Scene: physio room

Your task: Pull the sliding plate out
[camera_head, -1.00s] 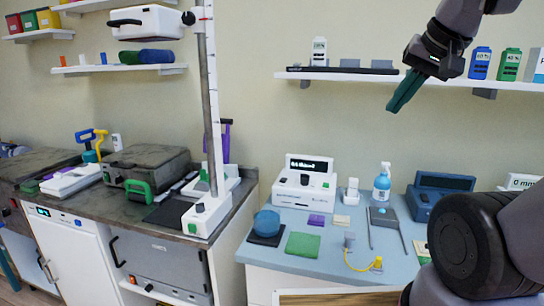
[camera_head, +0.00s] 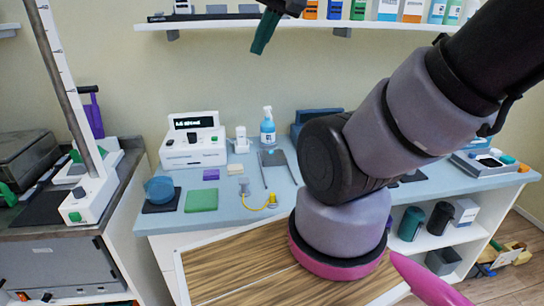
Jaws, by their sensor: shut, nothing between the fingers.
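My gripper (camera_head: 264,34), with dark teal fingers, shows at the top of the head view. It is shut and empty, in the air in front of the wall shelf and apart from the bench things. A small grey plate (camera_head: 273,158) lies on the blue bench top with a thin dark rod on each side, behind and right of the yellow-cabled piece. It may be the sliding plate, but I cannot tell for sure. My arm covers part of the bench to its right.
The blue bench (camera_head: 225,222) holds a white display unit (camera_head: 192,148), a pump bottle (camera_head: 267,128), a green pad (camera_head: 201,200) and a blue round piece (camera_head: 160,189). A tall post (camera_head: 66,90) stands at left. A wall shelf (camera_head: 220,23) with bottles runs behind my gripper.

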